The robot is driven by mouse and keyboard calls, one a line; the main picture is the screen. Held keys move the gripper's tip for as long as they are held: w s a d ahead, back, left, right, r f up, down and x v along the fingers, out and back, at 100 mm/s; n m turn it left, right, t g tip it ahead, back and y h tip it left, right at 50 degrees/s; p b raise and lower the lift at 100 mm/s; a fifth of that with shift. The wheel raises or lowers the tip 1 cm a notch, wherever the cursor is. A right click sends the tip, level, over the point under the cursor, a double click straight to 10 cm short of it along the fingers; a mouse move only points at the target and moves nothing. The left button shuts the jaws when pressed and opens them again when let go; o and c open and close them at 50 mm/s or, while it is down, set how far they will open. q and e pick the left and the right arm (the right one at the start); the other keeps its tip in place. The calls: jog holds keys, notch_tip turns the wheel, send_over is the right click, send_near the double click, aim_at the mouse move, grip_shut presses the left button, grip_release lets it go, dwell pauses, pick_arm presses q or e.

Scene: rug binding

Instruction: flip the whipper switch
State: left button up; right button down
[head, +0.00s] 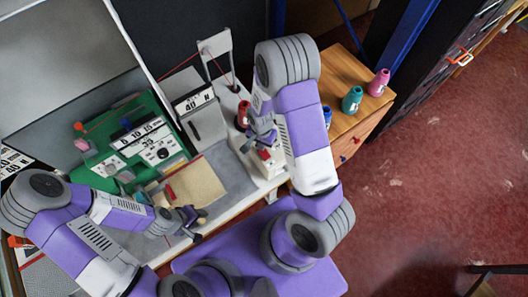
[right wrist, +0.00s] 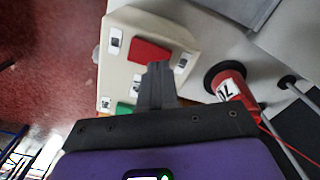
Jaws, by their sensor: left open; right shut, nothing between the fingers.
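The whipper switch is a cream box (right wrist: 125,55) with a red button (right wrist: 148,52) and a green button (right wrist: 124,108), in the right wrist view. In the head view the box (head: 272,170) stands at the table's right front edge, partly hidden by my right gripper. My right gripper (head: 262,145) is shut and empty, above the box. In the right wrist view its fingertips (right wrist: 158,68) overlap the red button's lower edge; I cannot tell whether they touch. My left gripper (head: 196,222) is open near the table's front edge, beside a tan piece (head: 195,185).
A red thread cone (right wrist: 228,85) stands beside the box; it also shows in the head view (head: 243,114). A wooden cabinet (head: 345,75) with teal and pink cones is at the right.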

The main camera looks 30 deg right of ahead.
jog(key=shift+f+b, duration=0.85)
jog(key=shift+f, duration=0.1)
dwell(0.7)
jog(key=shift+r, duration=0.1)
jog(key=shift+r+p, duration=2.8)
jog(key=shift+r, duration=0.7)
